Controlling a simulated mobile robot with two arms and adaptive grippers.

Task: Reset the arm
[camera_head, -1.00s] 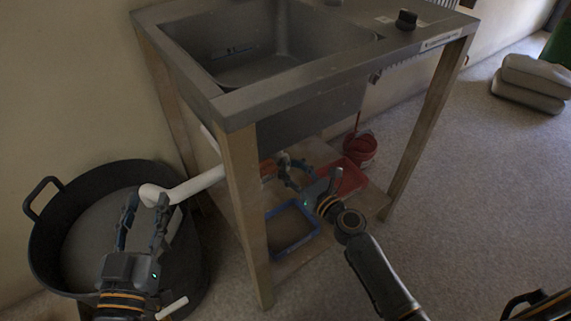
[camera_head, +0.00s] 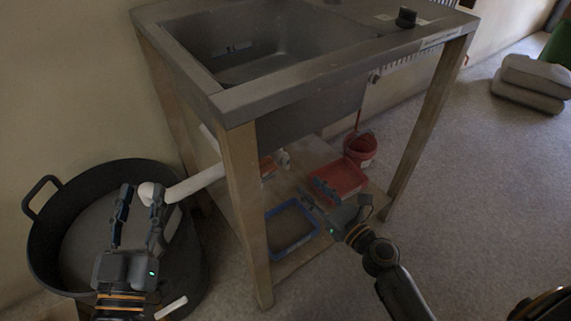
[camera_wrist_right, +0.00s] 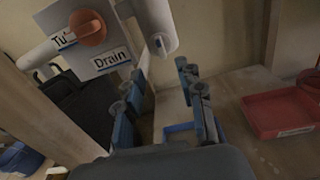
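My right gripper (camera_head: 318,196) is under the sink, in front of the red tray (camera_head: 340,176). In the right wrist view its two fingers (camera_wrist_right: 158,82) stand apart with nothing between them. Beyond them are a white drain fitting (camera_wrist_right: 152,22), an orange knob (camera_wrist_right: 88,27) and a label reading "Drain" (camera_wrist_right: 110,60). My left gripper (camera_head: 140,190) is at the black tub, fingers apart. The rounded end of the white pipe (camera_head: 200,181) lies at its fingertips; I cannot tell whether they touch.
The sink stand (camera_head: 240,200) has wooden legs close to both arms. A blue-rimmed tray (camera_head: 312,243) and a red bucket (camera_head: 360,147) are low under the sink. The black tub (camera_head: 72,178) stands at left. Stacked sacks (camera_head: 530,82) lie at the right; the floor between is clear.

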